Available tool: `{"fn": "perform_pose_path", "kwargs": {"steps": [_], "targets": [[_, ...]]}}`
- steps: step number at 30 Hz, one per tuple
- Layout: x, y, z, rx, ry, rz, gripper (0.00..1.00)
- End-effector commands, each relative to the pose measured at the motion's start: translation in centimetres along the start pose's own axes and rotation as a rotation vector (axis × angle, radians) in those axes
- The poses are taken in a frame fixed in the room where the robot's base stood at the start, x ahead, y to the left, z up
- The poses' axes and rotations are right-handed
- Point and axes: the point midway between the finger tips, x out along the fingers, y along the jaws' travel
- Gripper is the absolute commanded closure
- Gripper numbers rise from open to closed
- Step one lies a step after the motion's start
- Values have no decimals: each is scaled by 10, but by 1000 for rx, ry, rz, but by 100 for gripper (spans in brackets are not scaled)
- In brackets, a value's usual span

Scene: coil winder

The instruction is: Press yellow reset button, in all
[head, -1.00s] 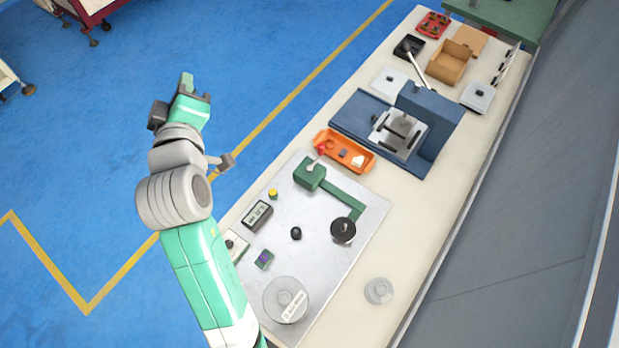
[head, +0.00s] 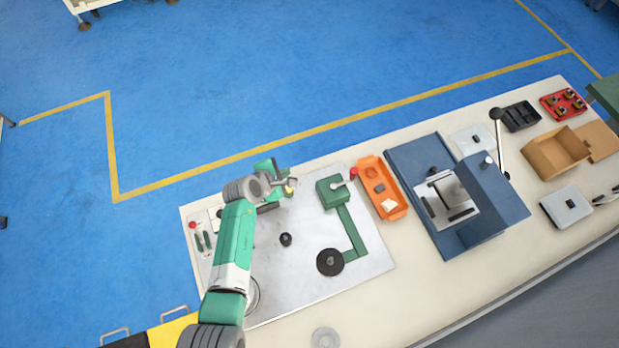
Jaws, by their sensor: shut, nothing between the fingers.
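The yellow reset button (head: 290,189) shows as a small patch of yellow on the far edge of the grey machine plate (head: 310,276), mostly hidden by my wrist. The dark counter display (head: 268,208) beside it is partly covered by my arm. My gripper (head: 274,170) is over the far edge of the plate, close to the button in the picture. Its fingertips are mostly hidden behind the wrist, and I cannot tell whether they touch the button.
A green arm fixture (head: 334,192), a black knob (head: 286,240) and a black disc (head: 330,262) stand on the plate. An orange tray (head: 367,168) and a blue press (head: 418,151) are to the right. Open blue floor (head: 300,70) lies beyond the bench.

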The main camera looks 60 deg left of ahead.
Motion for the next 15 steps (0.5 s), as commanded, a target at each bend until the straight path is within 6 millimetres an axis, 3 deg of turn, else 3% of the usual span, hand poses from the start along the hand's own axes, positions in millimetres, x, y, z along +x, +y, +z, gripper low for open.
{"fn": "perform_pose_path", "kwargs": {"steps": [15], "targets": [[7,-5,-5,-1,0,-1,100]]}}
